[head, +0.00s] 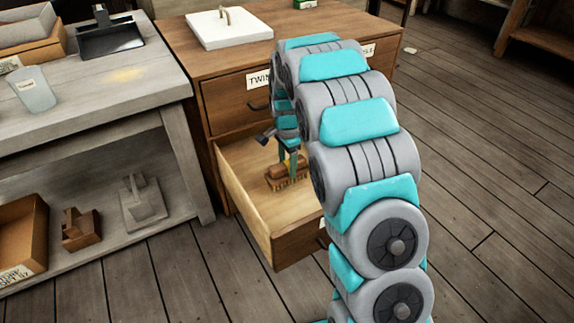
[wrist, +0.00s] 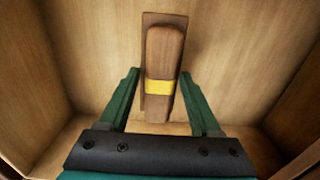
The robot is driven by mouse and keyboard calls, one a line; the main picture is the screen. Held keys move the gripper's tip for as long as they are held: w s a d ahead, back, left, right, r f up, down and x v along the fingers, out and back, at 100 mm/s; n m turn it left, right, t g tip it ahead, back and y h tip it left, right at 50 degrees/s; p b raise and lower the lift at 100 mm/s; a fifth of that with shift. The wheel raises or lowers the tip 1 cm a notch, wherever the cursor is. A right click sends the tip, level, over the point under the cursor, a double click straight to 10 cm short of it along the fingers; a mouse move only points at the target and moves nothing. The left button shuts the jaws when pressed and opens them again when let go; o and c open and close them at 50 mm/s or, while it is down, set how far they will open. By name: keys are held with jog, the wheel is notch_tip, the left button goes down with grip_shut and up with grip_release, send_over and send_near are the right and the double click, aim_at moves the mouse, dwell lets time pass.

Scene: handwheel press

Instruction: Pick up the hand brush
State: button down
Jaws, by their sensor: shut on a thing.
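The hand brush (head: 277,172) is in the open lower drawer (head: 243,197) of the wooden cabinet. It has a brown wooden back and bristles pointing down. In the wrist view, the brush's handle (wrist: 164,52) has a yellow band and lies lengthwise between my two green fingers. My gripper (wrist: 160,82) reaches down into the drawer and is shut on the brush around the yellow band. I cannot tell whether the bristles touch the drawer floor.
Above is a closed drawer (head: 231,103) with a label. A grey workbench (head: 95,107) with a dustpan (head: 108,38) and a cup (head: 33,90) stands at left.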

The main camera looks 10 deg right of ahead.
jog(key=s+a+r+p, duration=0.1)
jog(key=s, duration=1.4)
jog(key=shift+r, duration=0.2)
jog(key=shift+a, duration=0.1)
